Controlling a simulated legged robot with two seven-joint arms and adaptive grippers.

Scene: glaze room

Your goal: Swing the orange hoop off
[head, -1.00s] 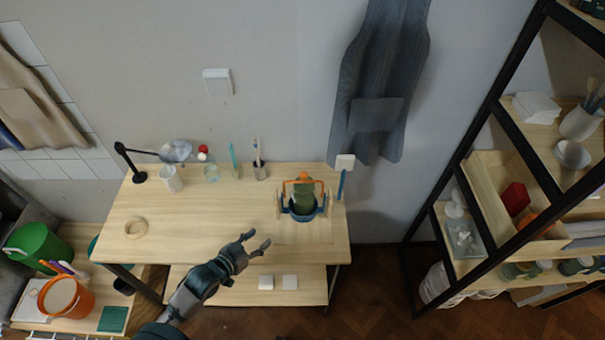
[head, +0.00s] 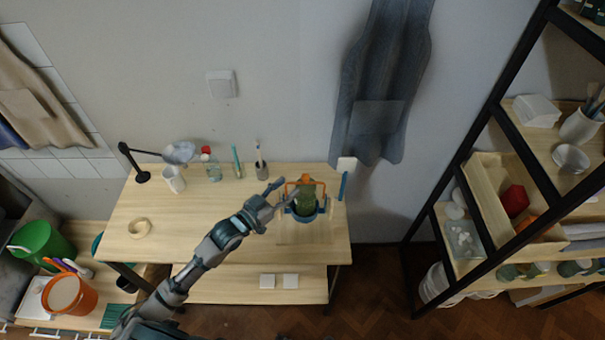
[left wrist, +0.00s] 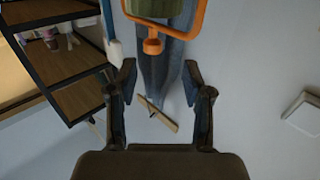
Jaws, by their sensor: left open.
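The orange hoop (head: 304,183) stands over a green vessel (head: 306,199) set in a blue holder (head: 304,216) at the right end of the wooden table. My left gripper (head: 275,194) is just left of the hoop, its fingers open. In the left wrist view the hoop (left wrist: 199,20) shows at the top, with an orange knob on its lower bar, beyond the open fingertips (left wrist: 160,75). Nothing is between the fingers. Whether a finger touches the hoop I cannot tell. My right gripper is not in view.
A blue upright piece (head: 343,186) stands right of the holder. A cup (head: 174,180), jars and a lamp (head: 140,176) line the table's back left. A pale ring (head: 139,229) lies at left. The table's middle is clear.

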